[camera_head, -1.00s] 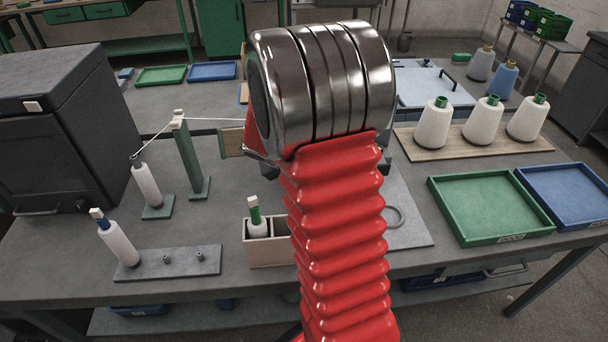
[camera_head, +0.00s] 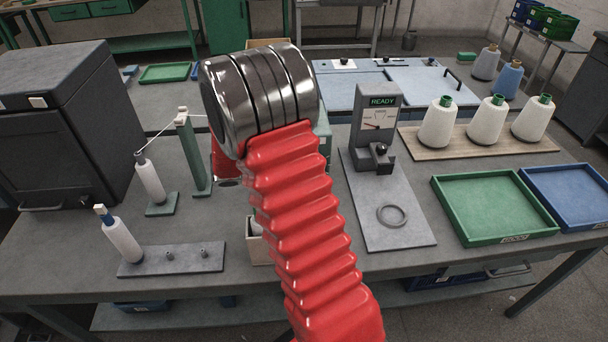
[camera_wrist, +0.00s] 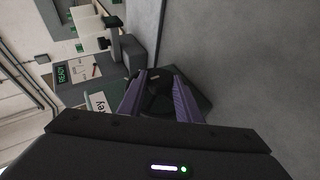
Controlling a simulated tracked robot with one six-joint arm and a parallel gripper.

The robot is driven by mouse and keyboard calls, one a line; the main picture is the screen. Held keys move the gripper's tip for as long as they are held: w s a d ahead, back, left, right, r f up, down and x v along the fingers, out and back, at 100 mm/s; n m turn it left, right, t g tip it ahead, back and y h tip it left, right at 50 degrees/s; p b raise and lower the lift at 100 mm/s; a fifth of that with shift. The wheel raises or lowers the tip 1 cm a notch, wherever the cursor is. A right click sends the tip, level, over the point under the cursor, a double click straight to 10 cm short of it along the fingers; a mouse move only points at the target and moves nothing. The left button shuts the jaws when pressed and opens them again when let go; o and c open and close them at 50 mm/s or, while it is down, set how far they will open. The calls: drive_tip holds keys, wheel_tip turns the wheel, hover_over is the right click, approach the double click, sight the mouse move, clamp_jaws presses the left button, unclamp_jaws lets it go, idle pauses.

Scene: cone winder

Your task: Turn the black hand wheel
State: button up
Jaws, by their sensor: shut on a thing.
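The black hand wheel (camera_wrist: 158,101) shows in the wrist view as a dark round shape, partly hidden between my fingers. My gripper (camera_wrist: 157,88) has its two purple-sided fingers on either side of it and is shut on it. In the head view my red-sleeved arm hides both the wheel and the gripper. A gauge stand (camera_head: 380,115) with a green READY sign stands right of my arm; the sign also shows in the wrist view (camera_wrist: 62,75).
A grey ring (camera_head: 392,215) lies on the gauge's plate. White cones on a wooden board (camera_head: 480,150), a green tray (camera_head: 492,207) and a blue tray (camera_head: 566,192) are at right. A yarn post (camera_head: 193,155) and a bobbin plate (camera_head: 172,260) stand at left.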

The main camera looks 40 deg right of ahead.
drive_tip(key=shift+a+f, duration=0.15)
drive_tip(key=shift+f, duration=0.05)
drive_tip(key=o, duration=1)
drive_tip(key=shift+r, duration=0.1)
drive_tip(key=shift+o, duration=0.2)
drive_tip(key=v, duration=1.3)
drive_tip(key=shift+a+r, duration=0.15)
drive_tip(key=shift+a, duration=0.15)
